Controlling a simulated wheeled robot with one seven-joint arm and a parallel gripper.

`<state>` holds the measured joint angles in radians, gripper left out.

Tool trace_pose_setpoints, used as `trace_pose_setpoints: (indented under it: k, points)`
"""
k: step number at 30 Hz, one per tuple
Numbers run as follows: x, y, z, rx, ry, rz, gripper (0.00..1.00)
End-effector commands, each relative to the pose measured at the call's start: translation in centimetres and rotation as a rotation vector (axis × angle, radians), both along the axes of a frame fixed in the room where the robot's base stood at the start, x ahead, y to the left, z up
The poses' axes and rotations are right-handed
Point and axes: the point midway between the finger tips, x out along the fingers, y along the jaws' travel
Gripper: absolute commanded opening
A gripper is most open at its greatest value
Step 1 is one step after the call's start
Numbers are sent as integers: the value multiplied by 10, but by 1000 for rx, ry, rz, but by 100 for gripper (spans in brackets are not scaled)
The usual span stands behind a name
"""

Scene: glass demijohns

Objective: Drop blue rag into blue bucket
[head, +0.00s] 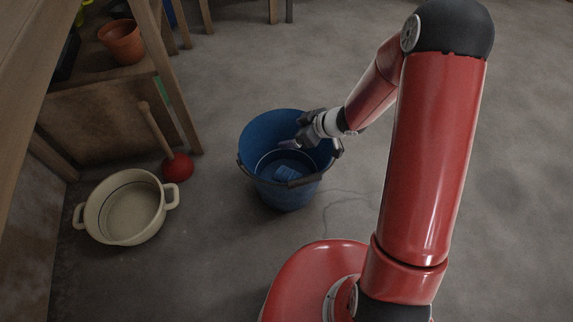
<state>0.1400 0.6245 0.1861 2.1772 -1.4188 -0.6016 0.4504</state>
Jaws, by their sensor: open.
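The blue bucket (258,133) stands upright on the grey floor near the middle of the head view, its dark handle lying at the front rim. A small light-blue patch, which looks like the blue rag (286,173), lies inside at the bottom of the bucket. My gripper (292,145) is over the bucket's opening, reaching in from the right rim, open and apart from the rag. My gripper and wrist hide part of the bucket's right rim.
A cream two-handled pot (161,219) and a red plunger (178,167) are on the floor to the left. A wooden shelf unit (165,75) with a terracotta pot (121,42) stands at the upper left. The floor behind the bucket is clear.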

Motion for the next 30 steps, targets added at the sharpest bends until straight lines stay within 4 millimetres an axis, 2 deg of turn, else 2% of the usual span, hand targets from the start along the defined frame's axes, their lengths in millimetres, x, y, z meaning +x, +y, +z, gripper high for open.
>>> trace_pose_setpoints:
  k: [1, 3, 9, 26, 29, 30]
  points:
    - [-3, -7, 11, -1, -1, -3, 84]
    - [-7, -15, 20, -2, -2, -3, 84]
    - [-17, -32, 36, -1, 0, -2, 84]
    - [-19, -36, 39, -2, -1, -1, 84]
    - [-14, -41, 50, -29, -23, -30, 84]
    - [-10, -46, 60, -54, -42, -57, 84]
